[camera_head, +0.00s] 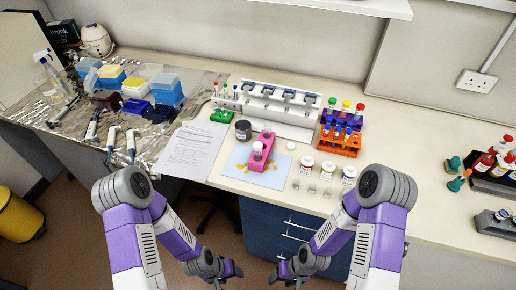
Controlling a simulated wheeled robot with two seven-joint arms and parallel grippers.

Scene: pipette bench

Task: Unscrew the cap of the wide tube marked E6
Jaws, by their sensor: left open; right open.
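A pink rack (265,143) stands on a light blue mat on the bench and holds a clear tube with a white cap (257,146). Other tubes with red, yellow, green and blue caps stand in a purple rack (329,117) and an orange rack (350,148) to the right. Markings are too small to read, so I cannot tell which tube is E6. My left gripper (235,270) is open and empty, low in front of the bench. My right gripper (277,274) is open and empty beside it. Both are apart from the tubes.
A dark-lidded jar (243,130) stands left of the pink rack. White-capped bottles (306,165) and small glass vials stand to its right. A pipette stand (280,105) is behind. Paper (190,150) lies left. The bench at right centre is clear.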

